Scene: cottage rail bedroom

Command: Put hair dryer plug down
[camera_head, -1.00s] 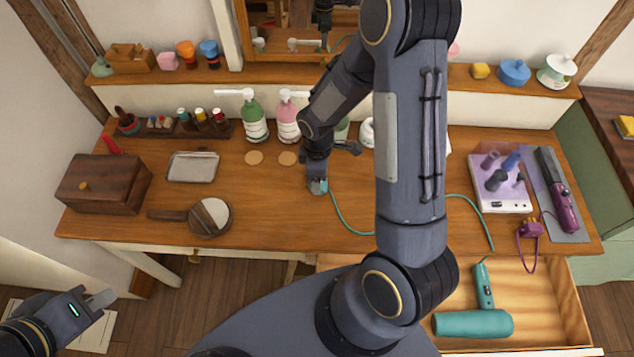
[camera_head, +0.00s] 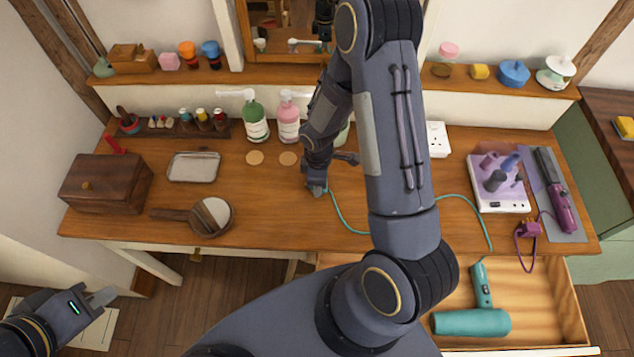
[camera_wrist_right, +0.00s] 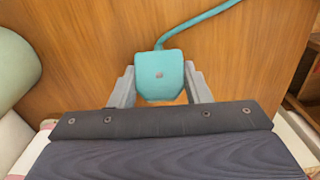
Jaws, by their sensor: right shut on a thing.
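The teal hair dryer plug (camera_wrist_right: 160,78) is between the two fingers of my right gripper (camera_wrist_right: 160,88) in the right wrist view, over the wooden table top. In the head view my right gripper (camera_head: 317,190) is low over the middle of the table, and the plug is mostly hidden there. I cannot tell whether the plug touches the wood. Its teal cable (camera_head: 348,226) runs right, behind my arm, to the teal hair dryer (camera_head: 472,322) in the open drawer. My left gripper (camera_head: 100,298) is at the lower left, away from the table; its jaw gap is unclear.
A hand mirror (camera_head: 212,215), metal tray (camera_head: 193,168) and wooden box (camera_head: 105,184) lie left. Green (camera_head: 255,122) and pink (camera_head: 288,122) pump bottles stand behind. A white socket (camera_head: 438,140) is at the back right. A purple styler (camera_head: 558,195) lies far right. Front-middle table is clear.

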